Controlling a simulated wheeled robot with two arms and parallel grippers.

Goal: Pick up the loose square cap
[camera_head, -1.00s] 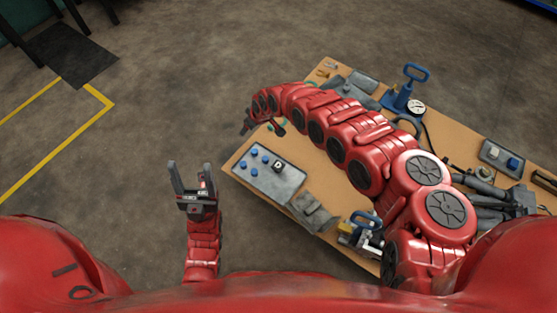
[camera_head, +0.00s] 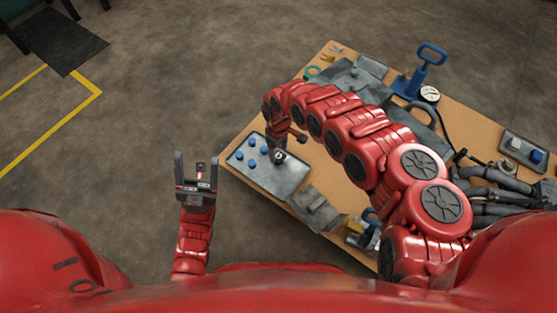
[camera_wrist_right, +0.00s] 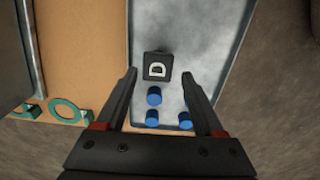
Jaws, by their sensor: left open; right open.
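The square cap (camera_head: 279,156) is dark with a white letter D on top and sits on a shallow grey metal tray (camera_head: 285,180). In the right wrist view the cap (camera_wrist_right: 157,66) lies just beyond and between my right fingertips (camera_wrist_right: 160,76), untouched as far as I can see. My right gripper (camera_head: 287,140) is open above the tray and partly hides the cap in the head view. My left gripper (camera_head: 196,158) is open and empty, off the table's left side above the floor.
Several blue round caps (camera_head: 253,142) stand on the tray beside the square cap; three (camera_wrist_right: 154,96) lie between my right fingers in the wrist view. Green rings (camera_wrist_right: 68,110) lie on the wooden table (camera_head: 328,165).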

